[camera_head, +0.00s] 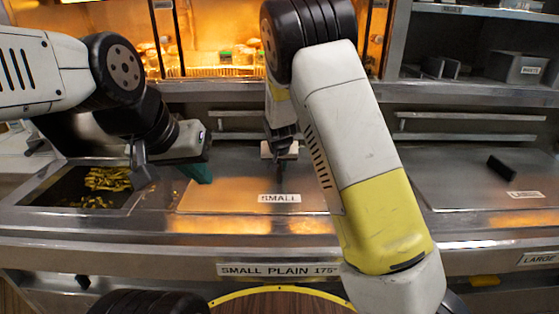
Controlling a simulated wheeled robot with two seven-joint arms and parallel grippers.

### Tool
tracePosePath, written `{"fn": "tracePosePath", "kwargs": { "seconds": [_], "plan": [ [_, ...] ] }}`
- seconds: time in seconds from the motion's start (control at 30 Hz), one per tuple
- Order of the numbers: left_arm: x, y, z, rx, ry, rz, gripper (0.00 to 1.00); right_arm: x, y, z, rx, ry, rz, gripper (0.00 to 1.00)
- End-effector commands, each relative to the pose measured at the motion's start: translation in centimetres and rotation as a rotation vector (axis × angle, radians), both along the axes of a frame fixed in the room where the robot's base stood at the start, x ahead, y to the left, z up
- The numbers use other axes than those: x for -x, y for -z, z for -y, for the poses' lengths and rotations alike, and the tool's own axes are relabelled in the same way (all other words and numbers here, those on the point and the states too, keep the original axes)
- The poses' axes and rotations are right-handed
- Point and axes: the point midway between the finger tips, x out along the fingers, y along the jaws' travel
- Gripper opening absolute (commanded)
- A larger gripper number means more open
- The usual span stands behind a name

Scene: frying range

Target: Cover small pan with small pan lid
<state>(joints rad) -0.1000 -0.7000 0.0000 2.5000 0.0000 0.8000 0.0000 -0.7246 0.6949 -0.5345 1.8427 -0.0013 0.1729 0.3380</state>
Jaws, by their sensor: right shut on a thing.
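The small pan lid (230,192) is a flat metal plate with a "SMALL" label near its front edge. It lies about level over the middle of the counter, and the small pan beneath it is hidden. My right gripper (281,158) is over the back part of the lid and shut on its handle, which is mostly hidden by the fingers. My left gripper (173,176) hangs low between the fries well and the lid's left side. Its fingers are partly hidden, and I cannot tell how far apart they are.
An open well with fries (108,179) lies at the left. A large lid (450,185) with a black handle (501,167) covers the right part. A rail (470,137) runs behind it. A heated lit cabinet (215,35) and a shelf bin (515,67) stand behind.

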Motion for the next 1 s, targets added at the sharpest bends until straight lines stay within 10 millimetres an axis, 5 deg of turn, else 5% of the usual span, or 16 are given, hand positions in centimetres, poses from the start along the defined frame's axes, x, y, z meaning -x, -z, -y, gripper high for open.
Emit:
{"fn": "tracePosePath", "kwargs": {
  "seconds": [0.23,0.27,0.4,0.97,1.0],
  "plan": [
    [0.00,0.00,0.00,0.000,0.000,0.000,0.00,0.22,0.55,0.03,0.003,0.001,-0.009,0.00],
    [0.00,0.00,0.00,0.000,0.000,0.000,0.00,0.24,0.58,0.03,0.003,0.001,-0.009,0.18],
    [0.00,0.00,0.00,0.000,0.000,0.000,0.00,0.25,0.55,0.03,0.003,0.001,-0.009,0.42],
    [0.00,0.00,0.00,0.000,0.000,0.000,0.00,0.18,0.39,-0.02,0.002,0.000,-0.006,0.42],
    [0.00,0.00,0.00,0.000,0.000,0.000,0.00,0.30,0.55,0.01,0.004,0.000,-0.010,0.50]
  ]
}}
